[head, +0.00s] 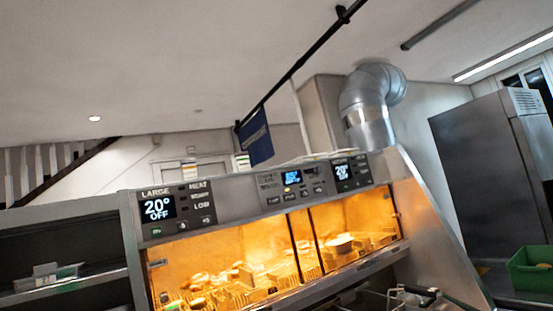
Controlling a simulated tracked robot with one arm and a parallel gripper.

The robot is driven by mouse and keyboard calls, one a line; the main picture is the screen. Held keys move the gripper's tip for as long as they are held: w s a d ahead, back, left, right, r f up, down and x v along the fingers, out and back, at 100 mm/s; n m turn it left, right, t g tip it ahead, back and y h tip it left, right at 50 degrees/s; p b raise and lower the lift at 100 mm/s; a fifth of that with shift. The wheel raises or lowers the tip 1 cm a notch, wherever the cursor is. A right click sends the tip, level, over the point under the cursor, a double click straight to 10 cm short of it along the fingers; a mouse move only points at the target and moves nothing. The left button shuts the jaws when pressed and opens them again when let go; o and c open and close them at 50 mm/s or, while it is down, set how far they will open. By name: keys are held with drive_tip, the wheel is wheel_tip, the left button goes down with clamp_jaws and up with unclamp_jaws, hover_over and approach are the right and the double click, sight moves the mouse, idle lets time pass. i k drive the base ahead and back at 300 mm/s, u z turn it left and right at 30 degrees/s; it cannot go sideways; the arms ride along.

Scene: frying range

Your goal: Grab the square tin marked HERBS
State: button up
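No square tin marked HERBS can be made out in the head view. My gripper cannot be made out either. The view is tilted and looks over a steel frying range toward the ceiling.
A heated cabinet (225,232) with orange-lit food behind glass fills the middle, with displays reading 20° OFF. A dark steel shelf (75,283) stands at left, holding a small unclear item. Wire parts (400,297) show below. A green crate (530,272) and a tall steel cabinet (485,180) are at right.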

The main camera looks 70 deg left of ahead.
sight(241, 161)
drive_tip(key=u, duration=0.05)
drive_tip(key=i, duration=2.75)
drive_tip(key=u, duration=3.45)
drive_tip(key=i, duration=1.05)
drive_tip(key=z, duration=0.05)
